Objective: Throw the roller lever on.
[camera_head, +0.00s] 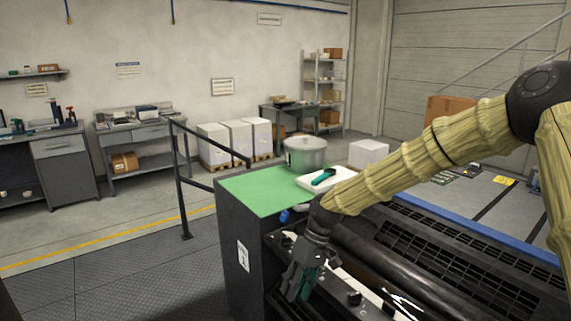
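My gripper (299,290) hangs fingers-down over the near end of the black press unit (268,250), low in the picture. A teal piece (309,284) shows at its fingers; whether this is part of the gripper, a held thing or a lever handle behind it, I cannot tell. Whether the fingers are open or shut is also unclear. A small black knob (354,298) stands on the light strip to the right of the gripper, apart from it. I cannot clearly make out the roller lever; my gripper and arm cover part of this side.
A dark roller (380,262) and a black grating (450,255) lie right of the gripper.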

